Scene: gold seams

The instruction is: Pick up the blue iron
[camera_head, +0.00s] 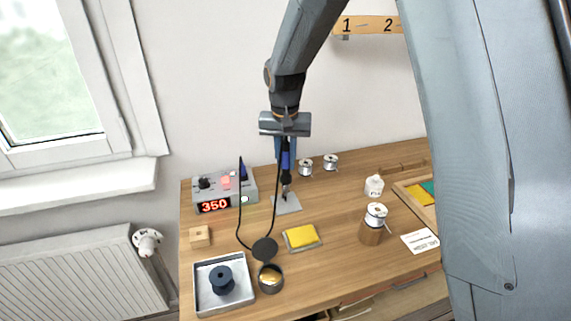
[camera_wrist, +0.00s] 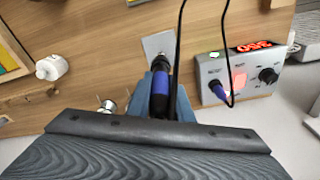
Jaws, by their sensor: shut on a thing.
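The blue iron (camera_head: 286,160) has a blue and black handle and hangs upright, tip down, in my gripper (camera_head: 285,150). The wrist view shows its blue handle (camera_wrist: 160,84) between the grey-blue fingers of my gripper (camera_wrist: 160,100), which are shut on it. Its metal tip is over a small grey plate (camera_head: 291,205); I cannot tell whether it touches. The soldering station (camera_head: 214,207) with a red 350 display is to the left, also seen in the wrist view (camera_wrist: 285,62).
A yellow sponge (camera_head: 301,236), a round tin (camera_head: 270,280) and a white tray (camera_head: 203,297) with a dark spool (camera_head: 222,279) are on the near desk. Wire spools (camera_head: 330,161) stand behind. Black cords loop near the iron.

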